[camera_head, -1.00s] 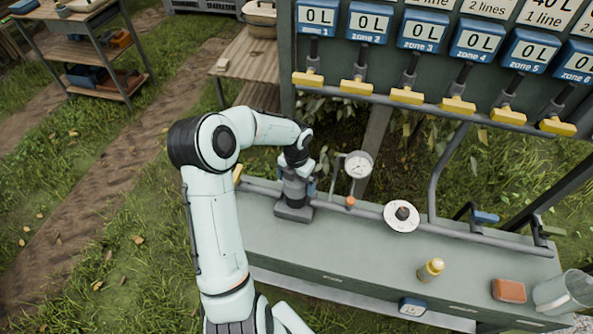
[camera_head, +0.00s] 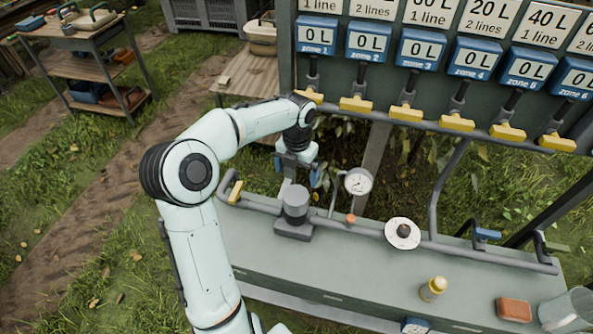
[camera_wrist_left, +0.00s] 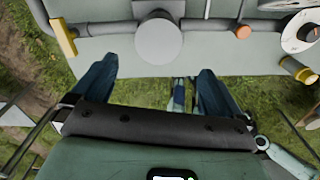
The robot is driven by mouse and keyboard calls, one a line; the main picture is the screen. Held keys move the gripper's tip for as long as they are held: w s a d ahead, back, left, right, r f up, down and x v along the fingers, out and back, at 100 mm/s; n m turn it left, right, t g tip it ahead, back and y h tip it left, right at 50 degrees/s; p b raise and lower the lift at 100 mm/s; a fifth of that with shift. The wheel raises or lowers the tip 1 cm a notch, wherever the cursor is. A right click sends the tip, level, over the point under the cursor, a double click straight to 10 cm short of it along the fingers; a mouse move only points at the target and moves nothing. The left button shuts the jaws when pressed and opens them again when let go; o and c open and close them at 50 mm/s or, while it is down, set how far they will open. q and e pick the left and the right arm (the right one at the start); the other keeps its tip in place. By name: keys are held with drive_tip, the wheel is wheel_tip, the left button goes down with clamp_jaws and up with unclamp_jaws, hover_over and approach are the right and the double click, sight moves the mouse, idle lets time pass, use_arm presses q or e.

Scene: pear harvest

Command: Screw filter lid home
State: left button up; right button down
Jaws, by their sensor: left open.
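From above, the lid shows as a grey disc in the left wrist view (camera_wrist_left: 154,42). I cannot tell from these frames how tightly it sits. My left gripper (camera_head: 299,176) is open and empty, raised above and behind the lid, apart from it. Its two blue fingers also show spread in the left wrist view (camera_wrist_left: 152,88). My right gripper is not in view.
A pressure gauge (camera_head: 358,182) stands close to the right of the filter on the pipe. A white disc with a dark knob (camera_head: 402,233), a yellow-capped bottle (camera_head: 433,289), a brown block (camera_head: 514,310) and a clear jug (camera_head: 566,312) are further right. Yellow valve handles (camera_head: 405,113) hang above.

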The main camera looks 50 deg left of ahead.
sight(296, 194)
use_arm(q)
drive_tip(key=f+n+b, duration=0.1)
drive_tip(key=f+n, duration=0.1)
drive_tip(key=n, duration=0.1)
drive_tip(key=shift+s+d+n+b, duration=0.15)
drive_tip(key=shift+s+n+b, duration=0.05)
drive_tip(key=shift+n+b, duration=0.15)
drive_tip(key=n+b, duration=0.1)
drive_tip(key=n, duration=0.2)
drive_tip(key=n+b, duration=0.1)
drive_tip(key=n, duration=0.2)
drive_tip(key=shift+s+r, duration=0.2)
drive_tip(key=f+n+b, duration=0.1)
drive_tip(key=f, duration=0.3)
drive_tip(key=f+n+b, duration=0.1)
drive_tip(key=f, duration=0.3)
drive_tip(key=f+n+b, duration=0.1)
drive_tip(key=f, duration=0.3)
drive_tip(key=shift+w+a+n, duration=0.25)
drive_tip(key=shift+n, duration=0.1)
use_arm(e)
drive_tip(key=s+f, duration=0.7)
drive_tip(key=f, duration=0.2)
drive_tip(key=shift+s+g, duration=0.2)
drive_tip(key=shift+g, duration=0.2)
